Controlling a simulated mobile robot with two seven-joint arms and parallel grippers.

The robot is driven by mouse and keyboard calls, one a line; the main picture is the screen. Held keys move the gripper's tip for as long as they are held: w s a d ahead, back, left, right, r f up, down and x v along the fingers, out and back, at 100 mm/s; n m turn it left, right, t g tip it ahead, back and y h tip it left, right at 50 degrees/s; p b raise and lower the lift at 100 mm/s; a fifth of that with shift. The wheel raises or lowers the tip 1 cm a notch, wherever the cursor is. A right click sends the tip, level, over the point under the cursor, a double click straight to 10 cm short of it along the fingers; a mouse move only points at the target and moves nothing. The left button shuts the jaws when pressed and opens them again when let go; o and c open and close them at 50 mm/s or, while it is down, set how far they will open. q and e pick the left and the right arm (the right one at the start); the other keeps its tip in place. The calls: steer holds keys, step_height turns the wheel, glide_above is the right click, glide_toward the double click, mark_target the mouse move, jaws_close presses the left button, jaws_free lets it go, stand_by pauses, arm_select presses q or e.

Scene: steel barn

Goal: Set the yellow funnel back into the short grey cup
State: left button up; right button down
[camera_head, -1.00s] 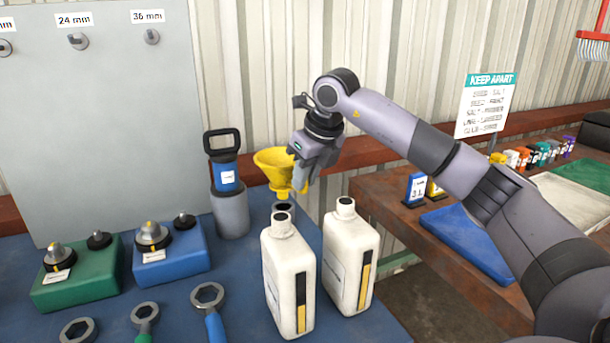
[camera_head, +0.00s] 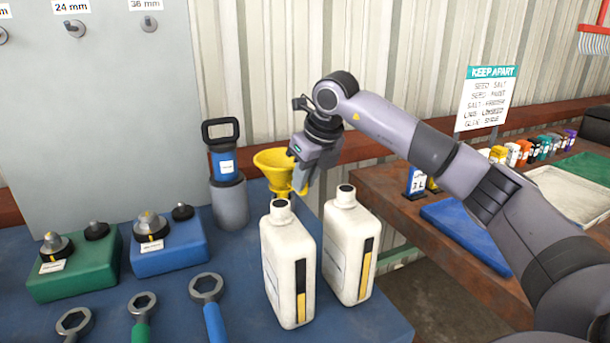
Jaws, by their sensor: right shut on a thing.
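The yellow funnel (camera_head: 272,161) is upright, wide mouth up, behind the left white jug. My right gripper (camera_head: 300,182) is shut on the funnel at its right side. The funnel's lower end drops to just behind the left jug's neck. The short grey cup cannot be made out now; the funnel and the jug cover its place. I cannot tell whether the spout is inside the cup or just above it. My left gripper is not in view.
Two white jugs, left (camera_head: 288,262) and right (camera_head: 349,245), stand close in front of the funnel. A blue-labelled hand tool stands in a tall grey holder (camera_head: 231,205) to its left. Green (camera_head: 75,270) and blue (camera_head: 168,253) blocks and several wrenches lie further left.

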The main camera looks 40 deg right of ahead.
steer(key=shift+f+b, duration=0.8)
steer(key=shift+f, duration=0.55)
steer(key=c, duration=1)
jaws_free()
steer(key=v, duration=0.7)
steer(key=shift+r, duration=0.1)
